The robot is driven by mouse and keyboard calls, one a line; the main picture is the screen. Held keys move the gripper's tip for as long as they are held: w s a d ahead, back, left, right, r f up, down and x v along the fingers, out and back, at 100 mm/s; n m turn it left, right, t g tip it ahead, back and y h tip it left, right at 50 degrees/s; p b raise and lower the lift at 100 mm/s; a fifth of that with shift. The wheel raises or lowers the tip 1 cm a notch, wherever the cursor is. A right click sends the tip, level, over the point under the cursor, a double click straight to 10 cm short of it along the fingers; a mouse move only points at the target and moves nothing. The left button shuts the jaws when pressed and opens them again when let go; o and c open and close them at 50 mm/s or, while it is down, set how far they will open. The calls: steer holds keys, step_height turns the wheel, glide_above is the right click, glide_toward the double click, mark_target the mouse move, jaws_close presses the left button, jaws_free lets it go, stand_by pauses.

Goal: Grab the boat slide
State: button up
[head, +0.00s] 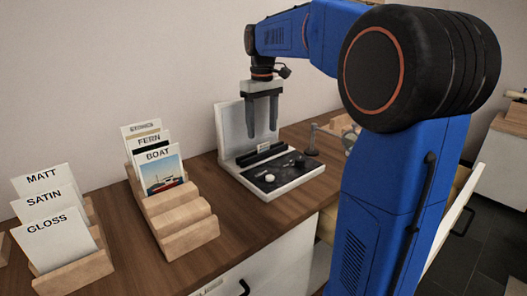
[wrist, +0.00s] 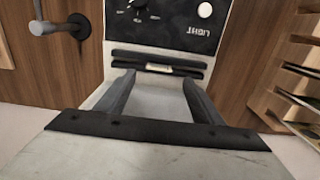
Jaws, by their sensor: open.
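My gripper (head: 262,134) is open and empty, pointing down over a white device (head: 229,130) with a black control panel, to the right of the rack and apart from the BOAT card. In the wrist view my gripper (wrist: 158,80) has its fingers spread, with a black slotted bar (wrist: 158,58) beyond them. The BOAT card cannot be made out there.
A wooden holder (head: 75,272) at left has MATT, SATIN and GLOSS cards. A grey metal stand (head: 312,140) is right of the device. The wall rises behind. Bare wooden tabletop (head: 245,220) lies between rack and device. A drawer front with a black handle is below.

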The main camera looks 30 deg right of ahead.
mark_target(264, 144)
steer(key=shift+s+d+f, duration=0.15)
steer(key=shift+f, duration=2.2)
steer(key=shift+c, duration=0.6)
steer(key=c, duration=1)
steer(key=shift+r, duration=0.15)
